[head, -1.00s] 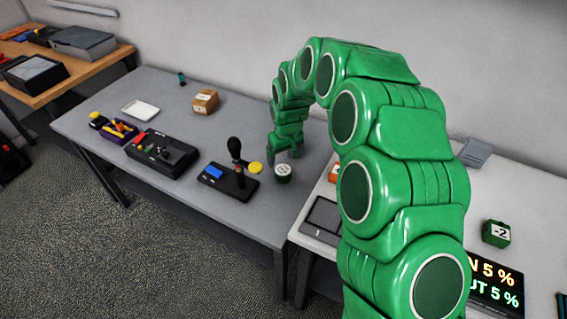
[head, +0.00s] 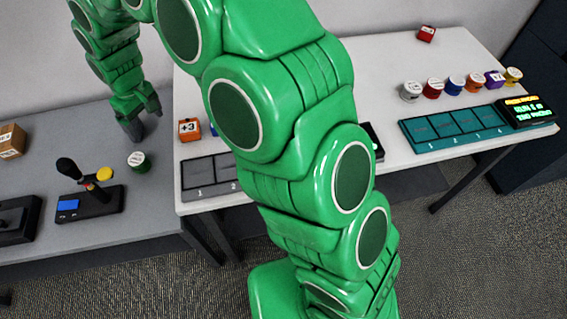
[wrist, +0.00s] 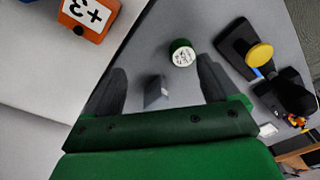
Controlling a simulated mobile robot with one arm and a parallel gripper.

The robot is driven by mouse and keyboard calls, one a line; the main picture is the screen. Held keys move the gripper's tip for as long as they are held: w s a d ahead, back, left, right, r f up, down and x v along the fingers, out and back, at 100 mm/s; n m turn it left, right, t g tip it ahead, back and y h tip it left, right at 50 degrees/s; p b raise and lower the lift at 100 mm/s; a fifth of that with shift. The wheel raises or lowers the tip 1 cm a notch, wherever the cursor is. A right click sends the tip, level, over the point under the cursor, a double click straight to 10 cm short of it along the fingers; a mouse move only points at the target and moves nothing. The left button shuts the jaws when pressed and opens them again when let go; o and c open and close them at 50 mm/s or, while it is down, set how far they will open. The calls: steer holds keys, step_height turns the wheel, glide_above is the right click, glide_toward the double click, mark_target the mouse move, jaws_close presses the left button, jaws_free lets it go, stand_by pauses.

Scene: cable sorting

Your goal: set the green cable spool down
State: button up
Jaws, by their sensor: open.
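The green cable spool (head: 139,161), with a white labelled top, stands upright on the grey table (head: 160,215), near its right end. It also shows in the wrist view (wrist: 182,53), beyond the fingertips and apart from them. My gripper (head: 142,125) is open and empty, behind the spool in the head view. In the wrist view its two dark fingers (wrist: 161,70) are spread wide. A small grey block-like thing (wrist: 155,92) shows between them; I cannot tell what it is.
A joystick box (head: 90,200) with a yellow knob stands left of the spool. An orange "+3" block (head: 189,129) and a numbered dark tray (head: 208,176) are on the white table (head: 390,75) to the right. Several coloured spools (head: 455,87) stand behind a teal tray (head: 455,128).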

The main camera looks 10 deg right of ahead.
steer(key=s+d+r+m, duration=0.1)
steer(key=s+d+r, duration=0.3)
steer(key=d, duration=0.4)
steer(key=s+d+r+m+g, duration=0.1)
steer(key=s+d+r+m, duration=0.2)
steer(key=d, duration=0.4)
steer(key=s+d+r, duration=0.4)
steer(key=d, duration=0.4)
steer(key=s+d+r+m, duration=0.1)
steer(key=s+d+m, duration=0.2)
steer(key=s+d, duration=0.4)
steer(key=s+d+r+m+g+h, duration=0.1)
steer(key=s+d+m, duration=0.1)
steer(key=s+d, duration=0.6)
steer(key=s, duration=0.7)
steer(key=shift+r+m, duration=0.15)
steer(key=shift+m, duration=0.25)
steer(key=shift+s+d, duration=0.1)
